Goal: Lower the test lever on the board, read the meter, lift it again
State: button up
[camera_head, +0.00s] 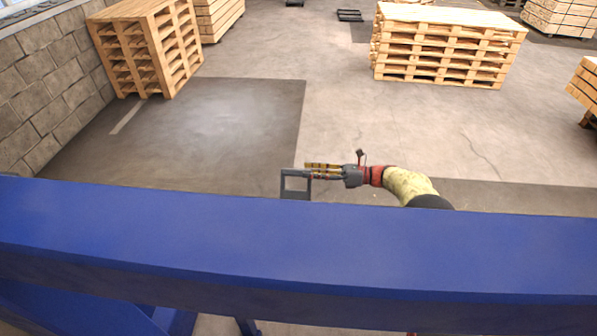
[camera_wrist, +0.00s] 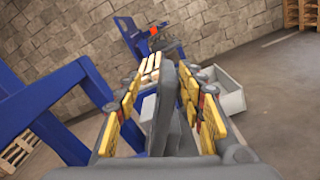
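In the head view my gripper (camera_head: 308,170) reaches left just beyond the blue beam, beside a small grey square frame or box (camera_head: 284,186). In the wrist view the two yellow-padded fingers of my gripper (camera_wrist: 160,88) stand apart. A dark grey upright piece (camera_wrist: 172,105) shows between them, with a gap to the left finger; I cannot tell whether it is part of my gripper. Ahead is a blue post (camera_wrist: 130,35) with a small red part (camera_wrist: 154,31) and a dark round part by it. I cannot make out the board, test lever or meter with certainty.
A wide blue beam (camera_head: 300,240) crosses the head view's foreground. Stacked pallets stand at the back left (camera_head: 150,50) and back right (camera_head: 440,50). The floor between is clear. In the wrist view, blue framework (camera_wrist: 60,95) is left and an open grey bin (camera_wrist: 232,100) right.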

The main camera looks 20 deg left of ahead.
jog(key=v, duration=0.6)
dwell(0.3)
